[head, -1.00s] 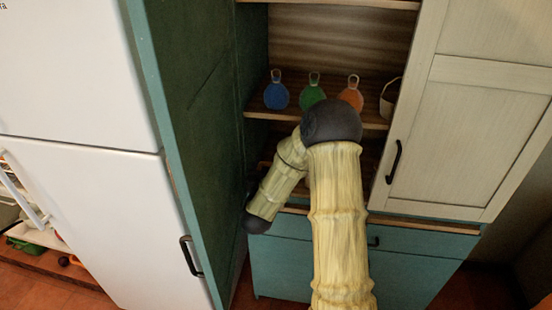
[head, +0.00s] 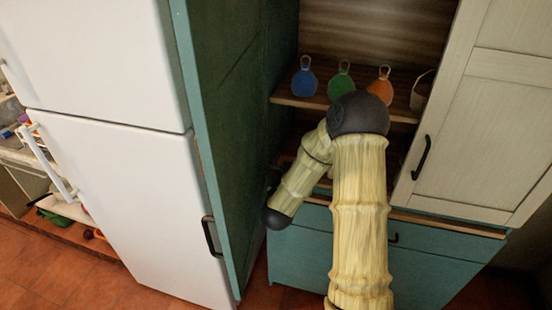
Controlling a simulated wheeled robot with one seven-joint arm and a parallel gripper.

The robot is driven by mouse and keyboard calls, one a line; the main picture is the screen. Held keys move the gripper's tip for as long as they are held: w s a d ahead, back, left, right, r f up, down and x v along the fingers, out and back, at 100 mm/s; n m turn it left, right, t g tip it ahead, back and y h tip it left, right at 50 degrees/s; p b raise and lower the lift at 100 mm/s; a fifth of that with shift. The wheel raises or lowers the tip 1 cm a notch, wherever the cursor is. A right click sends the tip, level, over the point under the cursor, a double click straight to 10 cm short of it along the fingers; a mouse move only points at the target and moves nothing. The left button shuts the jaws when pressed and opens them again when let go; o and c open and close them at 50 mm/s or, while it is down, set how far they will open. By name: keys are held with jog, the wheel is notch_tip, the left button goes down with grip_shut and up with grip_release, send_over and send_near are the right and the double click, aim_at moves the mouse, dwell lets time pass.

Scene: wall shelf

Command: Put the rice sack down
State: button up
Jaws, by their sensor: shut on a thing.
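I cannot make out the rice sack in the head view. My gripper does not show either; my own arm, with its dark elbow and pale ribbed links, blocks much of the lower cupboard. The open wall shelf (head: 287,99) holds a blue flask-shaped item (head: 304,82), a green one (head: 341,85) and an orange one (head: 380,90), each with a loop on top. The lower shelf level is mostly hidden behind my arm.
A basket (head: 421,92) stands at the shelf's right end. An open dark green door (head: 225,100) borders the left, beside a white fridge (head: 120,150). A cream door (head: 480,110) is at right. Teal drawers (head: 430,255) are below.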

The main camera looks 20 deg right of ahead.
jog(key=f+n+y, duration=0.1)
jog(key=f, duration=0.3)
jog(key=f+n+t+y, duration=0.1)
jog(key=f+y, duration=0.1)
jog(key=f, duration=0.2)
jog(key=f+n+t+y, duration=0.1)
jog(key=f, duration=0.4)
jog(key=shift+w+d+f+y, duration=0.1)
jog(key=shift+w+d+y, duration=0.1)
jog(key=shift+y, duration=0.1)
jog(key=s+a+f+n+y, duration=0.3)
jog(key=s+a+f+y, duration=0.1)
jog(key=f, duration=0.5)
jog(key=shift+s+a+f+t+y, duration=0.25)
jog(key=shift+s+t+y, duration=0.2)
jog(key=shift+s, duration=0.25)
jog(key=shift+d, duration=0.15)
